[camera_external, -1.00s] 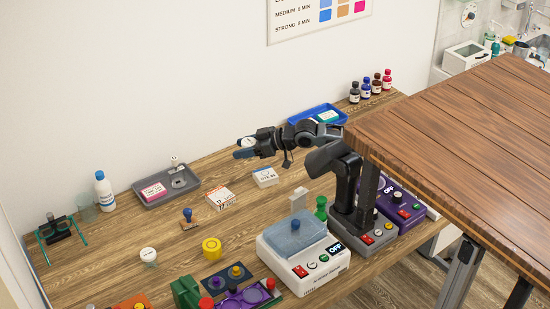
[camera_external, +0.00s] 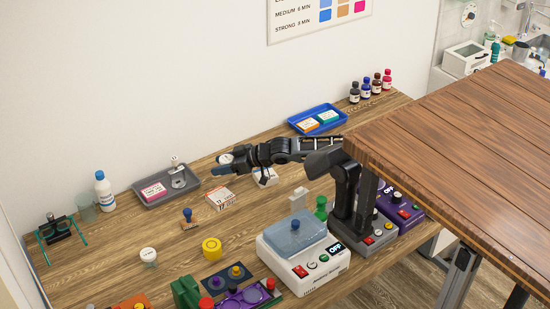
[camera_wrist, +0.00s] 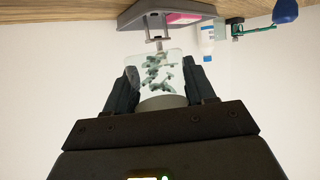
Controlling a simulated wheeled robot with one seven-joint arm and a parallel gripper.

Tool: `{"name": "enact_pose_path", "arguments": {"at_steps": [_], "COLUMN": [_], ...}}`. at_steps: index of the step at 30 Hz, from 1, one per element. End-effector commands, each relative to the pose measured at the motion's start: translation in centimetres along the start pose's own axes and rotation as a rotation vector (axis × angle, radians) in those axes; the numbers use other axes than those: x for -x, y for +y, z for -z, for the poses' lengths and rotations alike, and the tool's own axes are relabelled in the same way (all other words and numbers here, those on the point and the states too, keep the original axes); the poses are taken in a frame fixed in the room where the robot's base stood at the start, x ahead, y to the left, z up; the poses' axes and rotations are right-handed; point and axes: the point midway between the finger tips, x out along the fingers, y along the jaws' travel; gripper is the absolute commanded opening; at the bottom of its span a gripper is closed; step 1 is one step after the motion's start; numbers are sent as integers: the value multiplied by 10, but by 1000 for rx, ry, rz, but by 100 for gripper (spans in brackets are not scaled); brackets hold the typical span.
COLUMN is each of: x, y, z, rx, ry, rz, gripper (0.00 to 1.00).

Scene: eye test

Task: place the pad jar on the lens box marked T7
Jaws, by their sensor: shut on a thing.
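My gripper (camera_external: 229,164) is shut on the pad jar (camera_external: 225,158), which shows a white lid, and holds it in the air above the back of the bench. In the wrist view the jar (camera_wrist: 156,72) is clear with grey-green bits inside, between the two fingers (camera_wrist: 150,88). A white box with red print (camera_external: 221,198) lies on the bench below and in front of the gripper. A white box with blue print (camera_external: 265,179) is partly hidden under my wrist. The marks on both are too small to read surely, so I cannot tell which is T7.
A grey tray (camera_external: 150,199) with a pink box (camera_external: 153,191) stands to the left.

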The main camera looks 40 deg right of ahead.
Motion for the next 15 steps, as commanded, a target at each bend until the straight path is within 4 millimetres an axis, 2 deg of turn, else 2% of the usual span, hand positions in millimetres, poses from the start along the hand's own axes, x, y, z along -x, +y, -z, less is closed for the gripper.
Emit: {"name": "enact_pose_path", "arguments": {"at_steps": [3,8,15], "x": [-15,-22,-32], "y": [-6,-9,-8], "z": [-2,-5,-33], "rx": [0,1,-2], "ry": [1,0,-2], "rz": [0,-1,-2], "gripper": [19,19,19]}}
